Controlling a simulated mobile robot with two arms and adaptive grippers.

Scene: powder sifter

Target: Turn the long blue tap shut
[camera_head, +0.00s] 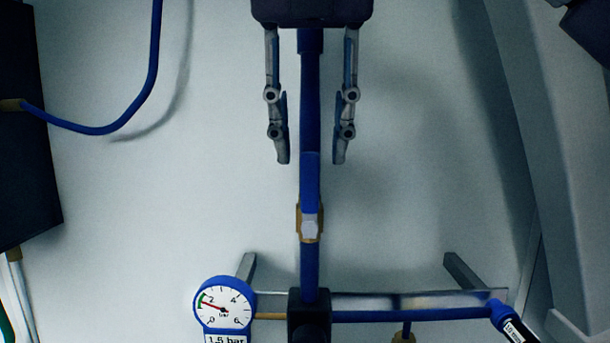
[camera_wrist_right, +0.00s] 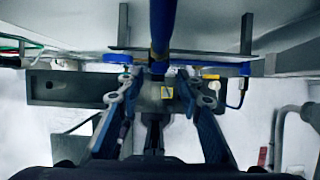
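The long blue tap handle (camera_head: 310,183) is in the head view, lined up along the upright blue pipe (camera_head: 310,268). It meets a brass valve body (camera_head: 301,222) with a pale nut at its lower end. My right gripper (camera_head: 311,160) comes from the top, its fingers open on either side of the pipe and the handle's upper end. Gaps show on both sides in this view; the depth is hard to judge. In the right wrist view the open fingers (camera_wrist_right: 160,84) flank a dark blue bar (camera_wrist_right: 162,28), which could be handle or pipe. My left gripper is not in view.
A pressure gauge (camera_head: 223,306) labelled 1.5 bar is at lower left, beside a metal bracket rail (camera_head: 440,300) with a thin blue pipe. A dark box (camera_head: 25,150) with a blue hose (camera_head: 140,100) is at left. The wall beside the handle is clear.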

